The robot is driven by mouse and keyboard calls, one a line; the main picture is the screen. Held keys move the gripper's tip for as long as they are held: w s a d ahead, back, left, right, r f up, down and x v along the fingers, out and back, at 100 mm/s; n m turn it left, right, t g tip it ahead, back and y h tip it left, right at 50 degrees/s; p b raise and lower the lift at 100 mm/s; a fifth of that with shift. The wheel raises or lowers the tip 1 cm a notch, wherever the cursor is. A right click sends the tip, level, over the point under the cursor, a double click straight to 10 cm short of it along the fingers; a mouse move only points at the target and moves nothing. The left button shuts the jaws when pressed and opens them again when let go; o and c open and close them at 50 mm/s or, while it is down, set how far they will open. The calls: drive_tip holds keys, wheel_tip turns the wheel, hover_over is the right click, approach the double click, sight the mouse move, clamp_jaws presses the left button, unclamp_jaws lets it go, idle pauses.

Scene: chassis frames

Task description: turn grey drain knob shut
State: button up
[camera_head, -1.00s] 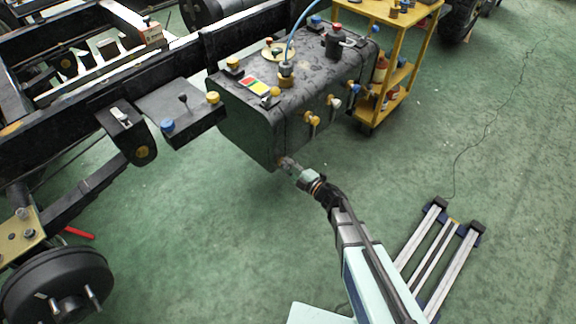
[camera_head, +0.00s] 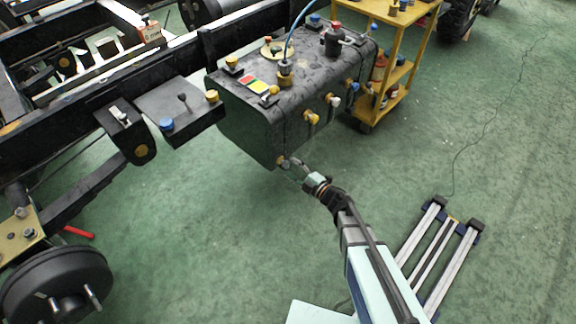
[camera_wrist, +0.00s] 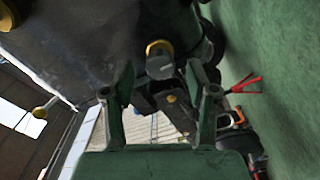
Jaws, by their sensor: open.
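The grey drain knob (camera_wrist: 160,66) with a yellow collar is on the lower end of the black tank (camera_wrist: 85,45). In the head view, the knob (camera_head: 283,161) is small at the tank's bottom front corner. My gripper (camera_head: 298,170) is open, just right of and below the knob in the head view. In the wrist view, the knob appears between the two green fingers of my gripper (camera_wrist: 160,82), near their tips, with a gap on each side. I see no contact. The exact distance to the knob and its turn angle cannot be told.
Several yellow, white and blue fittings (camera_head: 312,118) stick out from the tank's side. A yellow cart (camera_head: 395,85) stands behind the tank. The black chassis rail (camera_head: 75,120) runs at left. Green floor (camera_head: 220,240) is clear below the tank.

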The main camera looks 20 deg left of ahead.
drive_tip(key=v, duration=0.9)
drive_tip(key=shift+r, duration=0.1)
